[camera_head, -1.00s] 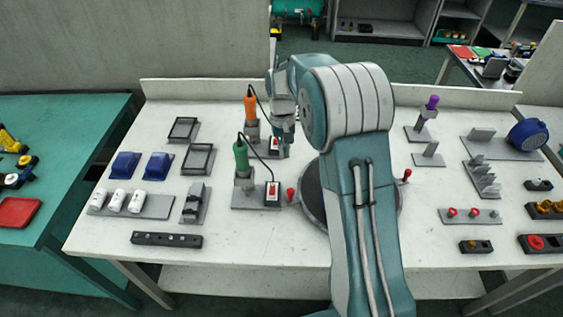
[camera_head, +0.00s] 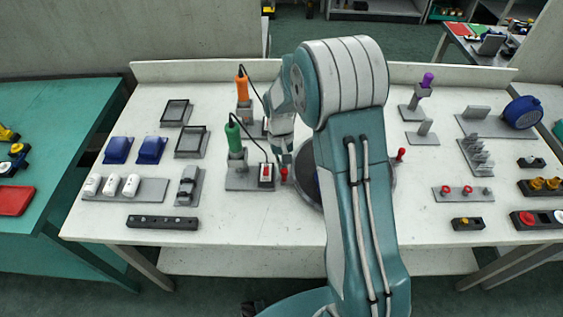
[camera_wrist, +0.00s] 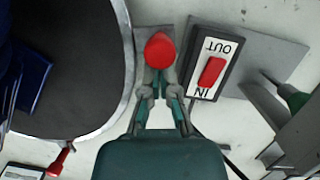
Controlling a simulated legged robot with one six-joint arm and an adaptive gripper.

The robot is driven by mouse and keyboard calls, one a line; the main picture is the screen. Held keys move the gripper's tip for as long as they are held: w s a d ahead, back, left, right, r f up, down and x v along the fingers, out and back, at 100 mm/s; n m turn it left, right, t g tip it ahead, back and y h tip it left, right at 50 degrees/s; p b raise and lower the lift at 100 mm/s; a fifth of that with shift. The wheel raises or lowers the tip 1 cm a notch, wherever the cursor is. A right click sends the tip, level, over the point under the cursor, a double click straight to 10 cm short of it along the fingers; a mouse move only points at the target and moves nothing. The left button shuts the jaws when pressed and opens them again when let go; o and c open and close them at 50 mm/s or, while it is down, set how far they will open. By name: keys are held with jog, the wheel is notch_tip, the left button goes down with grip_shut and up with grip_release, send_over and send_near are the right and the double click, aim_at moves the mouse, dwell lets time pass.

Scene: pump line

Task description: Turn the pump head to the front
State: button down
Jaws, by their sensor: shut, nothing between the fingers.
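A dark round turntable with a pale rim (camera_head: 307,186) is on the bench, mostly hidden behind my arm in the head view. It fills the left of the wrist view (camera_wrist: 75,70), with part of a dark blue thing (camera_wrist: 30,75) on it, probably the pump head. A red knob (camera_wrist: 160,50) sits at its rim and also shows in the head view (camera_head: 284,175). A second red knob (camera_head: 401,153) is at the far side. My gripper (camera_wrist: 158,82) is shut and empty, its fingertips beside the first knob; I cannot tell whether they touch. It is behind the knob in the head view (camera_head: 285,155).
A switch box (camera_wrist: 213,65) with a red rocker marked IN and OUT stands close right of my fingers. A green-handled tool (camera_head: 233,135) and an orange-handled tool (camera_head: 242,90) stand nearby.

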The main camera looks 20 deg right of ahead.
jog(key=shift+s+a, duration=0.1)
jog(key=shift+a, duration=0.1)
jog(key=shift+s, duration=0.1)
jog(key=shift+s+n, duration=0.3)
jog(key=shift+s, duration=0.25)
jog(key=shift+s+n+h, duration=0.4)
jog(key=shift+s+n, duration=0.8)
jog(key=shift+s, duration=0.45)
jog(key=shift+s+d+n, duration=0.15)
jog(key=shift+s+n, duration=0.75)
jog(key=shift+s, duration=0.55)
jog(key=shift+s+d+n+h, duration=0.2)
jog(key=shift+s+n, duration=0.15)
jog(key=shift+s, duration=0.2)
jog(key=shift+s+d+n+h, duration=0.2)
jog(key=shift+s+n, duration=0.15)
jog(key=shift+s, duration=0.25)
